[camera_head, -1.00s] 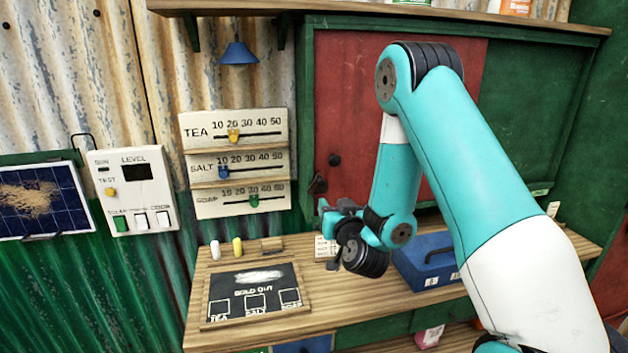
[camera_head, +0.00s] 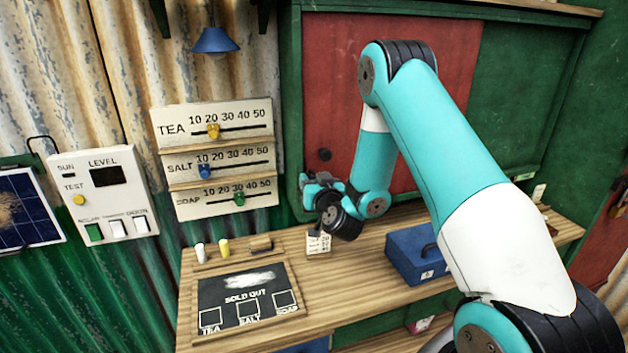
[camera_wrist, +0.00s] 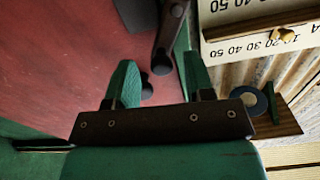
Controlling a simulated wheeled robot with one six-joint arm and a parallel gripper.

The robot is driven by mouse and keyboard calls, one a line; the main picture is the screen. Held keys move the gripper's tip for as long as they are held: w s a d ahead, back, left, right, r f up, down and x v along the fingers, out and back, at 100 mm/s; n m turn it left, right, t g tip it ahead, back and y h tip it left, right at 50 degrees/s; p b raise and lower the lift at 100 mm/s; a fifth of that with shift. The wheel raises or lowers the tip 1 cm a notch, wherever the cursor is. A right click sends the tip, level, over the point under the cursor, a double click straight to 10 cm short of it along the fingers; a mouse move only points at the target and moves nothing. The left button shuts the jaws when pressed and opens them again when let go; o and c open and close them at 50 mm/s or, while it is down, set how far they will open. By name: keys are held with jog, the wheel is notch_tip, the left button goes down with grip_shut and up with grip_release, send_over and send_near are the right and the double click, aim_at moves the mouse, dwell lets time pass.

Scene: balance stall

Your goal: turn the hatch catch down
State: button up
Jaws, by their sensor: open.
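The hatch catch (camera_wrist: 170,32) is a dark lever in the wrist view, which sees the scene upside down. Its rounded end points toward the top of the hatch. My gripper (camera_wrist: 160,83) is open, with its green fingertips on either side of that end in the picture. I cannot tell whether they touch it. In the head view my gripper (camera_head: 308,188) is at the hatch's left frame and hides the catch. The red hatch panel (camera_head: 335,80) carries a dark round knob (camera_head: 324,155), which also shows between the fingers in the wrist view (camera_wrist: 147,90).
Price boards (camera_head: 215,155) with sliders hang just left of the hatch. A blue lamp (camera_head: 214,41) hangs above the boards.

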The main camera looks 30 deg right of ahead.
jog(key=shift+a, duration=0.15)
grip_shut()
jog(key=shift+f+m+b, duration=0.2)
jog(key=shift+m+b, duration=0.1)
jog(key=shift+b, duration=0.05)
jog(key=shift+s+d+f+m+b, duration=0.1)
jog(key=shift+d+f+m+b, duration=0.4)
jog(key=shift+m+b, duration=1.05)
jog(key=shift+s+d+f+m+b, duration=0.1)
jog(key=shift+d+f+m+b, duration=0.15)
jog(key=shift+f+m+b, duration=1.3)
jog(key=shift+s+d+r+m+b, duration=0.15)
jog(key=shift+d+m+b, duration=0.4)
jog(key=shift+m, duration=1.95)
jog(key=shift+a, duration=0.15)
grip_release()
jog(key=shift+r, duration=0.1)
